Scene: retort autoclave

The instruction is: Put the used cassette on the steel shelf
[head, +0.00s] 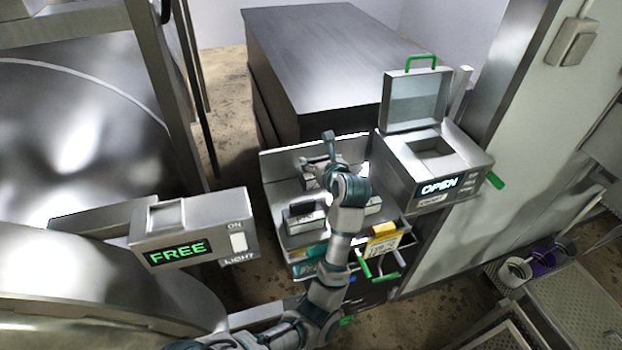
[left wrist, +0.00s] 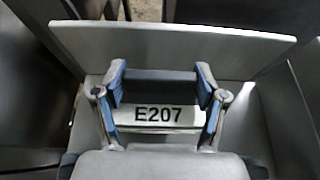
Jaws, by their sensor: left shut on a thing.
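A cassette with a white label reading E207 (left wrist: 158,116) shows in the left wrist view. My left gripper (left wrist: 160,82) is shut on its dark handle bar, with a blue-padded finger at each end. The cassette is over or on the steel shelf (head: 276,172), close in front of the shelf's raised back plate (left wrist: 170,45). I cannot tell whether its underside touches the shelf. In the head view my left gripper (head: 312,174) is at the back of the shelf and partly hides the cassette. My right gripper is not in view.
Another cassette (head: 303,217) sits nearer on the shelf. An opened steel box (head: 440,160) with an OPEN display and green-handled lid stands to the right. A yellow-topped tag (head: 382,240) hangs in front. A panel reading FREE (head: 190,240) is at left.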

